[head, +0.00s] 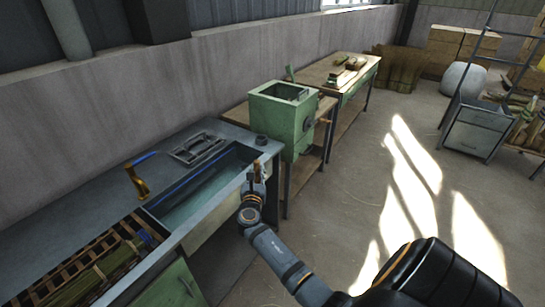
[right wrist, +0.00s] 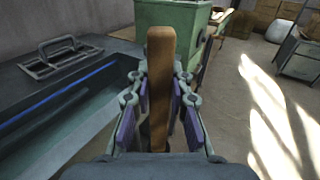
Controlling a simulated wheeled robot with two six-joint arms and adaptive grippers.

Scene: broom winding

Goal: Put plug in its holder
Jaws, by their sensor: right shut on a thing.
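My right gripper (head: 256,181) is over the front edge of the sink counter, near its right end. It is shut on an upright brown wooden piece (head: 257,169), which looks like the plug's handle. In the right wrist view the wooden piece (right wrist: 160,62) stands between the purple finger pads (right wrist: 159,102); its lower end is hidden. A small dark round fitting (head: 261,140) sits on the counter's right corner, just beyond the gripper. It may be the plug's holder, but I cannot tell for sure. My left gripper is not in view.
The sink basin (head: 205,186) lies left of the gripper, with a metal rack (head: 197,147) behind it and a brass tap (head: 138,184) at left. A slatted tray (head: 84,270) is at the near left. A green machine (head: 283,112) stands beyond the counter. The floor at right is open.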

